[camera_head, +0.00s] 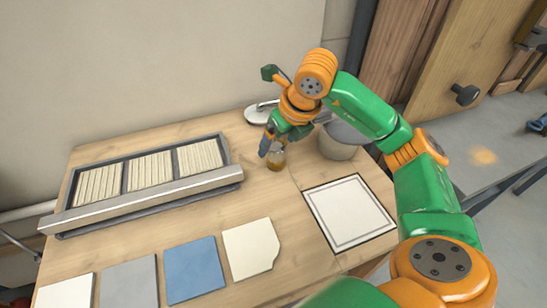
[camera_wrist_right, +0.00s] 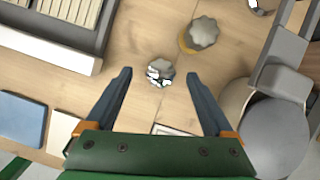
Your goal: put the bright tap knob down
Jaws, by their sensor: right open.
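A bright, shiny chrome tap knob (camera_wrist_right: 160,72) rests on the wooden table in the right wrist view. It lies between the fingertips of my right gripper (camera_wrist_right: 158,76), with clear gaps to both fingers. My right gripper (camera_head: 266,147) is open and points down at the table in the head view. A duller grey lobed knob (camera_wrist_right: 203,33) with a brass-coloured edge lies farther up and to the right. A small brownish knob (camera_head: 277,160) shows beside the fingers in the head view; the fingers partly hide this area. My left gripper is not in view.
A slatted tray (camera_head: 140,205) stands on the left of the table. A grey container (camera_head: 338,148) stands right of the gripper. A framed white square (camera_head: 349,212) and flat tiles, one blue (camera_head: 195,270), lie in front. A white round-based object (camera_head: 257,113) stands behind.

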